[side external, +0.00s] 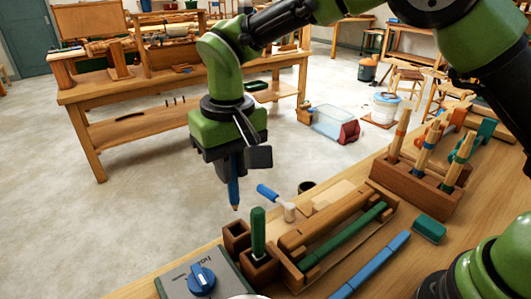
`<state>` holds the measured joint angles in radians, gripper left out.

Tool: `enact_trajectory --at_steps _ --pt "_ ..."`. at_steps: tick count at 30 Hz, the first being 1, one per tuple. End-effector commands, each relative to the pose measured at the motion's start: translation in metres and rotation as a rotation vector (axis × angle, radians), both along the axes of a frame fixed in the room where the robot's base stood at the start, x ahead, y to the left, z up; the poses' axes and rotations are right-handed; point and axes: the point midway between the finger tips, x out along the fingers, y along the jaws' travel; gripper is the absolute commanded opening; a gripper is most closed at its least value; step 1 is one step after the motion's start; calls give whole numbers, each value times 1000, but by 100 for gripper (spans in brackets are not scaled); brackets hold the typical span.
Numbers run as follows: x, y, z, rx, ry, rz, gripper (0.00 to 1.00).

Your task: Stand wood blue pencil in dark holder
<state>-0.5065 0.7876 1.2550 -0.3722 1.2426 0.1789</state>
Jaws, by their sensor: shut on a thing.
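My gripper (240,158) is shut on a blue pencil (234,184) with a bare wood tip. The pencil hangs upright, tip down, above the near-left part of the bench. Below its tip is a dark brown square holder (237,238), which looks empty. The tip appears above this holder and apart from it. A second dark brown square holder (260,271) is beside it, with a green stick (258,230) standing in it. The pencil's upper end is hidden in the jaws.
A grey box with a blue knob (202,278) sits front left. A wooden tray (292,272) holds a green stick. A blue stick (372,268) and green block (429,228) lie to the right. A wooden rack (400,184) holds several upright sticks. A blue cylinder (267,192) lies behind.

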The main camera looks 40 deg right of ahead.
Motion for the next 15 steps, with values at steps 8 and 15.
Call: enact_trajectory --at_steps 8,15 --pt "0 1 -21 -1 2 0 0" --pt "0 0 -47 -1 1 0 0"
